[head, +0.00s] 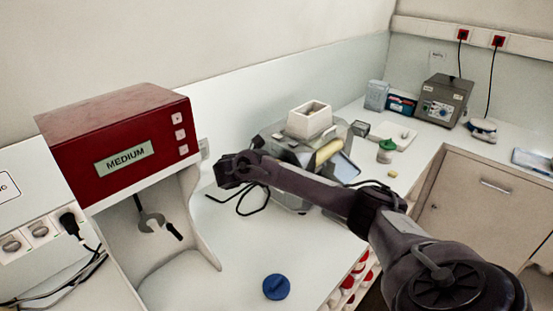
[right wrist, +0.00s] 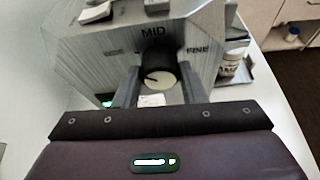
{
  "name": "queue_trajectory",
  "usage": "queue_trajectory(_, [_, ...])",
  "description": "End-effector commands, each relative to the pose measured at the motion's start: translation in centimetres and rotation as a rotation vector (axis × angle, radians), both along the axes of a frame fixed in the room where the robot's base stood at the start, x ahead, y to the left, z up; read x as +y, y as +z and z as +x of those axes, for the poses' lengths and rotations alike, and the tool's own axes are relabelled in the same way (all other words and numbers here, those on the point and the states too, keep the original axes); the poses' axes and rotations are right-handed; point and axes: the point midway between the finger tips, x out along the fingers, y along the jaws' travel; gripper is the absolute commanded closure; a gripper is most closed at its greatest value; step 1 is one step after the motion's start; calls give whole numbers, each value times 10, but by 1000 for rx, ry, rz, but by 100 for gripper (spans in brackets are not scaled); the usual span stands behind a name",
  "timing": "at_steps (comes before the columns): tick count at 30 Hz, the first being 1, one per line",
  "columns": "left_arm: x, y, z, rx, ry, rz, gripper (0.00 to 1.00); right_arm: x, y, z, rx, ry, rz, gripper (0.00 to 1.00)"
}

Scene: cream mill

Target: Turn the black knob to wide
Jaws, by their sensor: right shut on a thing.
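The black knob (right wrist: 158,55) is on the grey machine (right wrist: 90,60) in the right wrist view. Its pale face has a small dark mark on its left side. "MID" is printed above the knob and "FINE" to its right; the label on the left is too blurred to read. My right gripper (right wrist: 159,82) has a finger on each side of the knob and is shut on it. In the head view my right gripper (head: 234,170) is at the left end of the machine (head: 290,150), and the knob is hidden. My left gripper is out of view.
A blue round lid (head: 276,287) lies on the white counter in front. A green-capped bottle (head: 386,151) and a grey device (head: 443,100) stand farther right.

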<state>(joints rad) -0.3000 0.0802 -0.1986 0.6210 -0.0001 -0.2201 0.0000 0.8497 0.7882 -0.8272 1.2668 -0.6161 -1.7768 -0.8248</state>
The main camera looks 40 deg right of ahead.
Motion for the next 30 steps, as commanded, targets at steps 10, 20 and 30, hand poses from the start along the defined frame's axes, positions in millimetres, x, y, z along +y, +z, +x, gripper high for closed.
queue_trajectory(10, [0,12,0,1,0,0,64,-3,4,1,113,-7,-13,85])
queue_trajectory(20, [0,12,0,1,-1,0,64,-3,4,1,127,-7,-15,85])
queue_trajectory(30, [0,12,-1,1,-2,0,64,-2,3,1,126,-5,-14,41])
